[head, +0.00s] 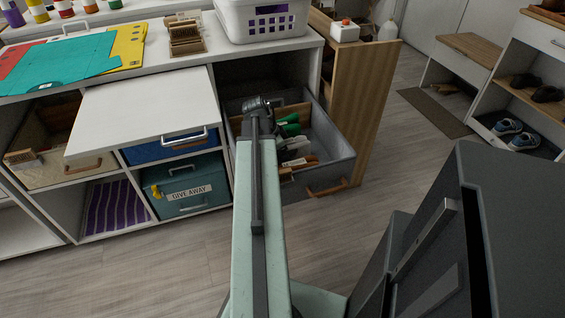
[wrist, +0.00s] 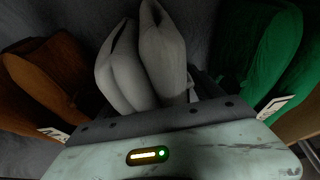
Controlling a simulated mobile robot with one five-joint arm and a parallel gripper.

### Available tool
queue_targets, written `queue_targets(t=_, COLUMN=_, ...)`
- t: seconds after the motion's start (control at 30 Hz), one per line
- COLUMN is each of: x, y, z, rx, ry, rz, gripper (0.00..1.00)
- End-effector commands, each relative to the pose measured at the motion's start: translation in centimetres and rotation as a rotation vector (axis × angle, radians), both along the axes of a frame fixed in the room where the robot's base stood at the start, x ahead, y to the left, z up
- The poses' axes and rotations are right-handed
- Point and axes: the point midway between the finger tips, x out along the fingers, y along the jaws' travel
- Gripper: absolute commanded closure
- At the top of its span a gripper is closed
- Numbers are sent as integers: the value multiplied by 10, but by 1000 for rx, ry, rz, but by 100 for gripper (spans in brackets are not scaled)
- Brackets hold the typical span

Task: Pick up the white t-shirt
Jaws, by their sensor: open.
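The white t-shirt shows as pale folded cloth (wrist: 120,70) standing in the middle of the wrist view, its folds upright just beyond my gripper. In the head view, white cloth (head: 290,145) lies in the pulled-out grey bin (head: 335,160), partly hidden by my arm. My gripper (head: 262,105) reaches over this bin from the front. It is open and holds nothing that I can see. Its fingertips are hard to make out in the dark wrist view, so I cannot tell whether they touch the cloth.
Orange-brown cloth (wrist: 45,80) stands left of the white folds and green cloth (wrist: 260,50) stands right. A hinged white panel (head: 140,110) sticks out left of my arm. A wooden side panel (head: 362,100) stands right of the bin. Open floor (head: 400,150) lies further right.

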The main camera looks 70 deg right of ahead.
Motion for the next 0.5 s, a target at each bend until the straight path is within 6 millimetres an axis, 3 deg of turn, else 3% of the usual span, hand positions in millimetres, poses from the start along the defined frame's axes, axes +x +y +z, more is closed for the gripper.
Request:
queue_targets(t=0.13, x=0, y=0, z=2, rx=0, ry=0, rz=1, gripper=24)
queue_targets(t=0.17, x=0, y=0, z=2, rx=0, ry=0, rz=1, gripper=29)
queue_targets(t=0.4, x=1, y=0, z=2, rx=0, ry=0, rz=1, gripper=96)
queue_targets(t=0.5, x=1, y=0, z=2, rx=0, ry=0, rz=2, gripper=96)
